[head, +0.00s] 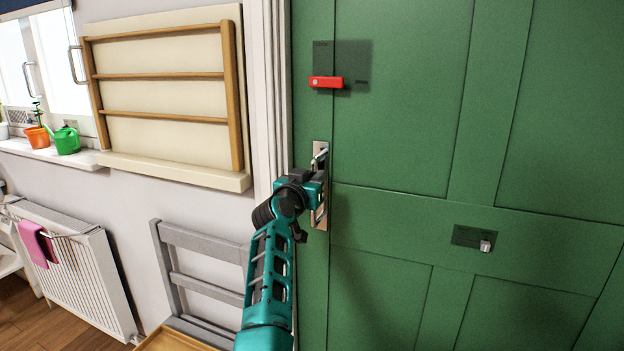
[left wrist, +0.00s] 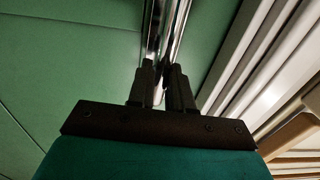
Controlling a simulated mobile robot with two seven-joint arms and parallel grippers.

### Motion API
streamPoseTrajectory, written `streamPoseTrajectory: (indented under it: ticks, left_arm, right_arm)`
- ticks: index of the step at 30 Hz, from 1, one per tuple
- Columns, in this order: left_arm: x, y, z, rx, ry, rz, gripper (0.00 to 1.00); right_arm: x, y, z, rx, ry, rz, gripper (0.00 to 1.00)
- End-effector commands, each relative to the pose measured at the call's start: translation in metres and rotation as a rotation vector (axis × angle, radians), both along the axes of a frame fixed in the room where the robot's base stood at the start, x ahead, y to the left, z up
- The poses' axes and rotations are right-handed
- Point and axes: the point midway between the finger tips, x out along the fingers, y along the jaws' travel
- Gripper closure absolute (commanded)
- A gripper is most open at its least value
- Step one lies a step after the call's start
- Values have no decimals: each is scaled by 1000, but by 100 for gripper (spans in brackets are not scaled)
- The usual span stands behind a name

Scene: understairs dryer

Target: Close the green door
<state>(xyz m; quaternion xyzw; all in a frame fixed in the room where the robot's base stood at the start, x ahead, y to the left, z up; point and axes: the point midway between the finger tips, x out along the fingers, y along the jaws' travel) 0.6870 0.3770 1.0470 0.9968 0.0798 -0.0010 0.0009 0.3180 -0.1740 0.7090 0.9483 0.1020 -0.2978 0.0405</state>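The green door (head: 400,120) fills the right half of the head view; its left edge is beside the white door frame (head: 269,90). I cannot tell whether a gap remains between them. A chrome door handle (head: 320,150) on a metal plate is near that edge. My left gripper (head: 318,186) is at the handle, partly hiding it. In the left wrist view the door (left wrist: 70,60) is on the left, and the two dark fingers (left wrist: 163,72) are close together with the chrome handle (left wrist: 170,25) running between them. My right gripper is not in view.
A red latch (head: 326,82) is above the handle, and a small dark plate (head: 472,238) is lower on the door. A grey chair (head: 195,240) stands left of my left arm. A radiator (head: 75,265) and wooden wall rack (head: 160,75) are further left.

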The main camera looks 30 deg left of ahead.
Motion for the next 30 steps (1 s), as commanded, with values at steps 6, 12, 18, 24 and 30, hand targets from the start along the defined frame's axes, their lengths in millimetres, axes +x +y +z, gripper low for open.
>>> streamPoseTrajectory:
  ticks: [6,12,18,24,30]
  left_arm:
    - [0,-1,-2,-1,3,-2,64]
    - [0,0,-1,0,1,1,64]
    - [-12,-1,-1,2,1,2,64]
    - [-42,-6,-2,2,3,2,64]
    - [-77,-13,-1,1,3,0,64]
  right_arm:
    - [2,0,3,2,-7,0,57]
    - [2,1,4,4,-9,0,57]
    - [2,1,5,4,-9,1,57]
    - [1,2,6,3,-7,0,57]
    - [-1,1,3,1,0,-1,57]
